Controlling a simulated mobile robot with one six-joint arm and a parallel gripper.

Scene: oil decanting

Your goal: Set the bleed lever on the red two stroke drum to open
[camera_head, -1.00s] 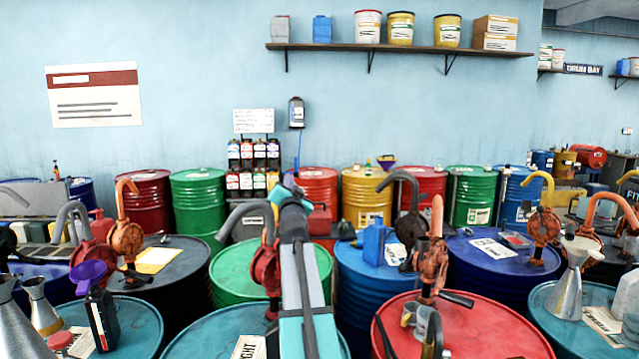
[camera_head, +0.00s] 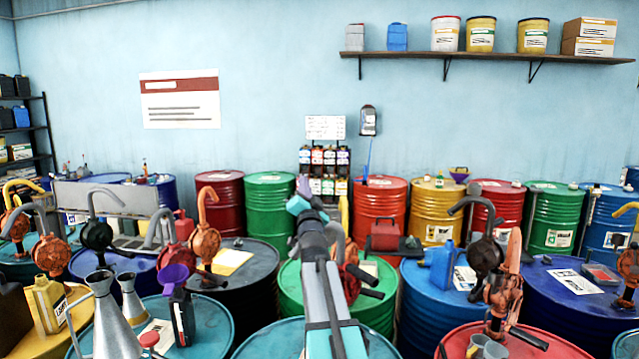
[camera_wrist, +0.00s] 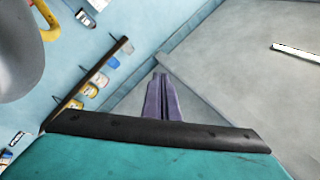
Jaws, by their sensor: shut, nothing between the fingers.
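A red drum (camera_head: 560,350) stands at the bottom right of the head view, cut off by the frame edge. An orange-brown rusty hand pump (camera_head: 503,290) stands upright on it, with a short black bar (camera_head: 528,338) at its foot. I cannot tell whether that bar is the bleed lever, and no label on this drum is readable. My gripper (camera_head: 304,186) is raised over the drums left of this one, well apart from it. In the wrist view its purple fingers (camera_wrist: 160,82) are together, with nothing between them, pointing at the wall and ceiling.
A green drum (camera_head: 289,290) and a blue drum (camera_head: 430,303) stand close around my arm. More red drums stand at the back, one at left (camera_head: 220,196) and one in the middle (camera_head: 381,203). Pumps, funnels and a blue jug (camera_head: 441,266) crowd the drum tops. A wall shelf (camera_head: 480,56) hangs behind.

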